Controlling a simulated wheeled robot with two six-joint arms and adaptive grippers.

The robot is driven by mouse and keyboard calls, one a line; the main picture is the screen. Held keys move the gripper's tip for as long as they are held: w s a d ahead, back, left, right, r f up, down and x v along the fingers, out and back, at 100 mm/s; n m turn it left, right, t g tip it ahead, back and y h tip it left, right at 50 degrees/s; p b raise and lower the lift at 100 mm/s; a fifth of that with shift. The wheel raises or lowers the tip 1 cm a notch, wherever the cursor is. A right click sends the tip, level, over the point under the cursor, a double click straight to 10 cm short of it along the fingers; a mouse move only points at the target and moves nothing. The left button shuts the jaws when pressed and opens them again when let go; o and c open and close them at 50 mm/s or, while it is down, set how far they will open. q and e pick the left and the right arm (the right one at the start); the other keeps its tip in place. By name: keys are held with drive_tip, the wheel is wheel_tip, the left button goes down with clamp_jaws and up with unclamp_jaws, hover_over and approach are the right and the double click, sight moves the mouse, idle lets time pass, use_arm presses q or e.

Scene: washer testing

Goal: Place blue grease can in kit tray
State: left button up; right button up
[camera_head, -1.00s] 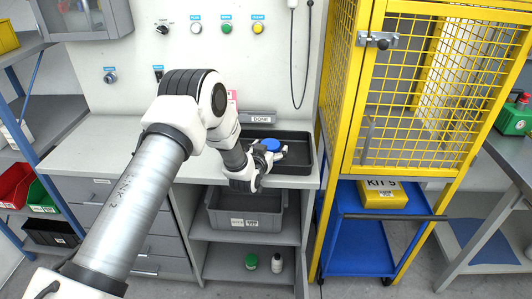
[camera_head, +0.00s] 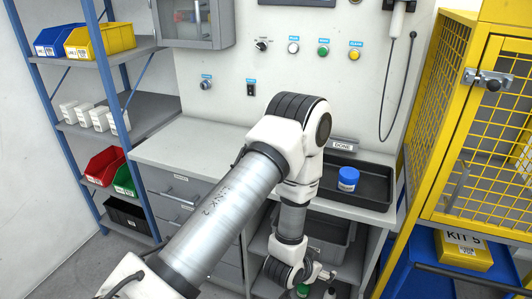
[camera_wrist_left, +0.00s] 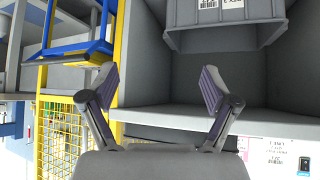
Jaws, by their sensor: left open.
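The blue grease can (camera_head: 348,179) stands upright inside a shallow black tray (camera_head: 377,186) on the bench top, towards the tray's left part. A DONE sign (camera_head: 343,145) stands behind the tray. My left gripper (camera_head: 327,273) is below the bench edge, in front of the open shelves, apart from the can and partly hidden by its own wrist. In the left wrist view the fingers (camera_wrist_left: 160,88) are spread wide with nothing between them. The can is not visible in that view. My right gripper is in neither view.
A grey bin (camera_wrist_left: 222,18) sits on a shelf under the bench. A green-topped can (camera_head: 303,290) is lower down. A yellow cage (camera_head: 480,120) and a yellow KIT 5 box (camera_head: 463,252) are at right. Shelving with coloured bins (camera_head: 107,38) stands left.

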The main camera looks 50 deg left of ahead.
use_arm(q)
drive_tip(key=s+d+f+g, duration=0.2)
drive_tip(key=s+f+g, duration=0.2)
drive_tip(key=s, duration=0.8)
drive_tip(key=s+d+f+g, duration=0.2)
drive_tip(key=s+f+g, duration=0.3)
drive_tip(key=s, duration=0.7)
drive_tip(key=shift+s+d+f+m+h, duration=0.2)
drive_tip(key=shift+s+f+m+h, duration=0.05)
drive_tip(key=shift+f+m+h, duration=0.05)
